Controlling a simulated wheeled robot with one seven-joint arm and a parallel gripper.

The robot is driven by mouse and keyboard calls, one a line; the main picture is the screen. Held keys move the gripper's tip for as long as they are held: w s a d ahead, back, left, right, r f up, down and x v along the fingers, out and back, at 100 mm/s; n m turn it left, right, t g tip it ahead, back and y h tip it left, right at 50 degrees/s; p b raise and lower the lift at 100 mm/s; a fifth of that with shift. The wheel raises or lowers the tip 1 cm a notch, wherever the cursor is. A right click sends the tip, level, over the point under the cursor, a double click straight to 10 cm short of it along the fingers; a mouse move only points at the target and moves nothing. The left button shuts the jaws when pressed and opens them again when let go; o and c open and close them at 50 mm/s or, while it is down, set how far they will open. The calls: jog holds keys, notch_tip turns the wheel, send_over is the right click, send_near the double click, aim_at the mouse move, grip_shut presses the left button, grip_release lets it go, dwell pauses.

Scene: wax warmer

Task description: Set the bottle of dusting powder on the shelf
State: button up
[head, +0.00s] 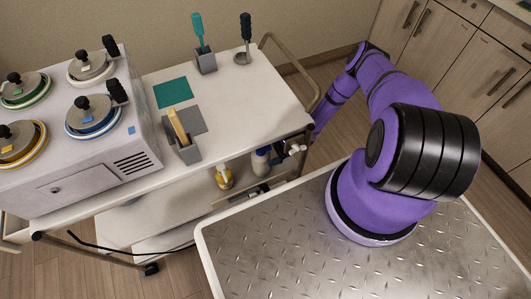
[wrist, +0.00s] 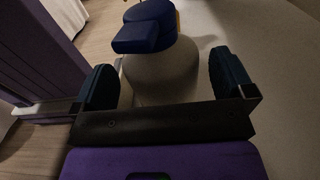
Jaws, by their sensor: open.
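A bottle with a blue cap and a pale grey body (head: 260,166) stands on a lower level of the cart, under the right end of its top. I take it for the dusting powder, though no label is readable. In the wrist view the same bottle (wrist: 160,72) stands upright between the fingers of my gripper (wrist: 164,78). The fingers are open, one on each side of the body, with a narrow gap showing on the right. In the head view my gripper is mostly hidden by the cart's edge. A lower shelf (head: 165,213) shows below the cart top.
The cart top (head: 235,105) overhangs both. On it are a wax warmer (head: 90,165) with several lidded pots, a holder with sticks (head: 185,143) and two tool stands. A black cord (head: 130,251) hangs below.

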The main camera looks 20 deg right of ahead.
jog(key=shift+d, duration=2.6)
jog(key=d, duration=1)
jog(key=shift+d, duration=0.4)
